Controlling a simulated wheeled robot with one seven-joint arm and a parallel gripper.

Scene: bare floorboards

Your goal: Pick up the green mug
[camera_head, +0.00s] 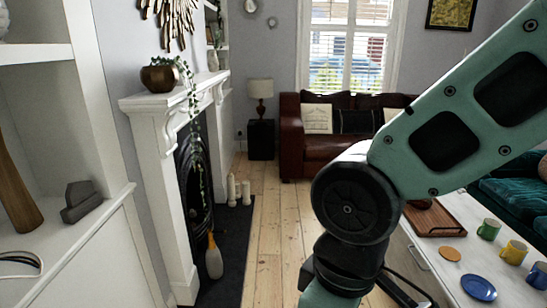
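The green mug (488,230) stands upright on a white table (440,272) at the right of the head view. It is beside the right end of a wooden tray (440,222) and behind a yellow mug (513,253). My arm crosses the right half of the view, and its lower part runs out of the bottom edge. I cannot make out my gripper, so its distance from the mug and its state are hidden.
A blue mug (538,275), a blue plate (478,288) and a round wooden coaster (449,254) are also on the table. A dark red sofa (300,150) stands at the back. A white fireplace (160,150) is at the left. Floorboards (268,225) between are clear.

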